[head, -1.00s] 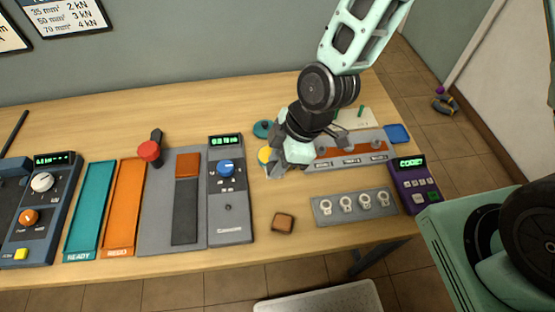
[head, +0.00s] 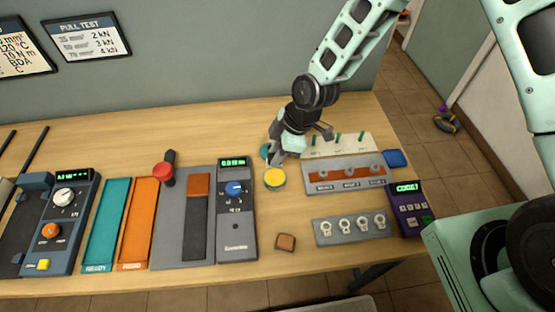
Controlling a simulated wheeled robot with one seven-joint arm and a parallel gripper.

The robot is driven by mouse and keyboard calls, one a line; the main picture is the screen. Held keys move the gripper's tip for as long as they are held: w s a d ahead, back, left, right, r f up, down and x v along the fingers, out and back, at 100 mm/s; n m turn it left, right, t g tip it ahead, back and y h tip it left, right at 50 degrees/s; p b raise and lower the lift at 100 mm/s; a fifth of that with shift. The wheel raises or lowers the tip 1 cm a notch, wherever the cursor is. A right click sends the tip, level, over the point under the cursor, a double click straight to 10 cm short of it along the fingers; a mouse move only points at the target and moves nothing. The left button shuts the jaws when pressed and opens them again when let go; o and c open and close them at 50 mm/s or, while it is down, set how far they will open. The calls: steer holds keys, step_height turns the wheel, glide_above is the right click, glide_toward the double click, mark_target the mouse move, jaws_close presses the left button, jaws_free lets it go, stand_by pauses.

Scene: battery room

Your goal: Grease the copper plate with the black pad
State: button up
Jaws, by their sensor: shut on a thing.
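My gripper (head: 277,157) is low over the table, just behind a yellow-topped round tin (head: 275,179). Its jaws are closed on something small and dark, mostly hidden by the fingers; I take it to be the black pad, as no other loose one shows. The copper plate looks to be the orange-brown bar (head: 322,174) on a grey labelled base (head: 318,188) to the right, with round studs along it. My gripper is left of it and apart from it. A teal disc (head: 264,151) lies behind the tin, partly covered by the gripper.
A cream board with green pegs (head: 338,145) stands behind the bar. A grey tray of ring lugs (head: 353,229), a purple keypad device (head: 409,208) and a small brown block (head: 285,242) are nearer. Meters and teal and orange trays fill the left. Bare wood surrounds the block.

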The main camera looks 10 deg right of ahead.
steer(key=shift+w+f+b, duration=0.1)
steer(key=shift+f+b, duration=1.75)
steer(key=shift+f, duration=1.2)
steer(key=shift+d+f+b, duration=0.1)
steer(key=shift+f+b, duration=0.5)
steer(key=shift+r, duration=0.15)
steer(key=shift+r+p, duration=2.25)
steer(key=shift+r, duration=1.2)
